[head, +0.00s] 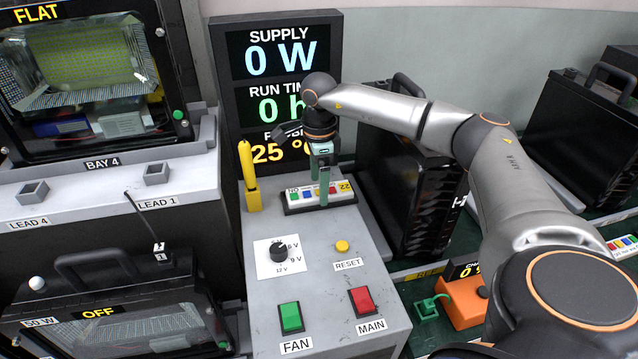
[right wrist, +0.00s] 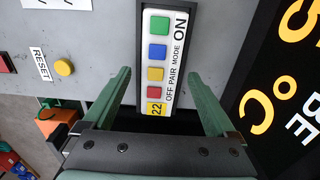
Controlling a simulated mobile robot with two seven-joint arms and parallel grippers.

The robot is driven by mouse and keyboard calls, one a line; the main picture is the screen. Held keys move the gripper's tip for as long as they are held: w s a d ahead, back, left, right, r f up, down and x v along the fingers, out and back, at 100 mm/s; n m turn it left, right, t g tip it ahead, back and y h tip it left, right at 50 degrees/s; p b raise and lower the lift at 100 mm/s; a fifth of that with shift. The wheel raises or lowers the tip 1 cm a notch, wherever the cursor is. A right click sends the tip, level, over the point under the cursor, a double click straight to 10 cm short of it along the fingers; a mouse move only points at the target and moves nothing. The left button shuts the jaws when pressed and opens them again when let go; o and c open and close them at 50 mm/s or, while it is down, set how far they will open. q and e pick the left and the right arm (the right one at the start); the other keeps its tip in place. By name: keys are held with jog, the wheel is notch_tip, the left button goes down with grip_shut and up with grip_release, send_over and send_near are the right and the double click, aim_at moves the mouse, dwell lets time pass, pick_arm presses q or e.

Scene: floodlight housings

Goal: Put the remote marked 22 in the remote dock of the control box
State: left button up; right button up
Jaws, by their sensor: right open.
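The white remote marked 22 (head: 301,196) lies in the dark remote dock (head: 289,211) on the grey control box (head: 325,285). It has a row of coloured buttons and a yellow 22 label. In the right wrist view the remote (right wrist: 157,62) lies lengthwise within the dark dock frame, its 22 end nearest my gripper. My right gripper (head: 322,180) is above the dock, with its green fingers pointing down at the remote. In the right wrist view my gripper (right wrist: 163,78) is open, one finger on either side of the remote, with gaps between. My left gripper is out of view.
A yellow tool (head: 250,178) stands upright left of the dock, and the display panel (head: 280,85) rises behind. A knob (head: 279,252), RESET button (head: 342,246) and two switches are in front. Another remote (head: 622,245) lies far right. Black housings flank the box.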

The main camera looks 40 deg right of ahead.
notch_tip(320, 180, up, 12)
jog(key=shift+f, duration=0.25)
